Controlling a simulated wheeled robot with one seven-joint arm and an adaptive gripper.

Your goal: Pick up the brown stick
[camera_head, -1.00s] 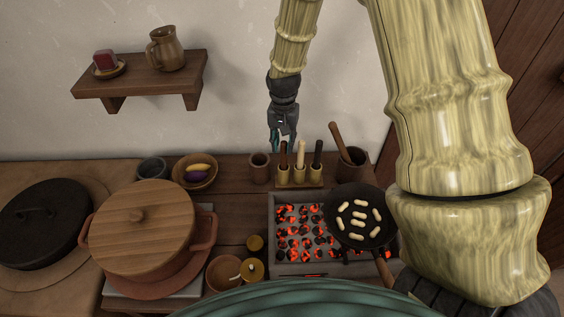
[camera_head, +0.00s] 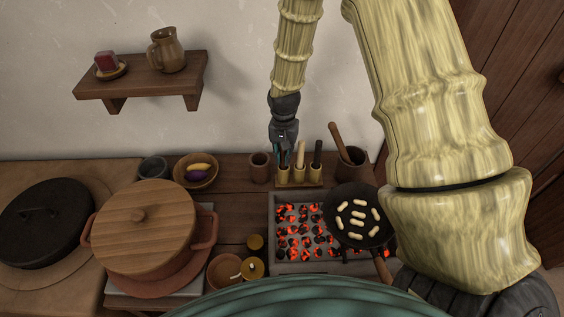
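The brown stick (camera_head: 284,158) stands upright in the left hole of a wooden holder (camera_head: 300,177) at the back of the counter. A pale stick (camera_head: 300,153) and a black stick (camera_head: 317,154) stand to its right in the same holder. My gripper (camera_head: 284,157) points down at the brown stick's upper part, its fingers apart with the stick seeming to lie between them. The fingers hide part of the stick. Whether they touch it is too small to tell.
A brown cup (camera_head: 260,167) stands close left of the holder, and a pot with a wooden handle (camera_head: 350,163) close right. In front lie glowing coals (camera_head: 296,231) and a black pan (camera_head: 353,226) with several pale pieces. A lidded pot (camera_head: 147,270) stands left.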

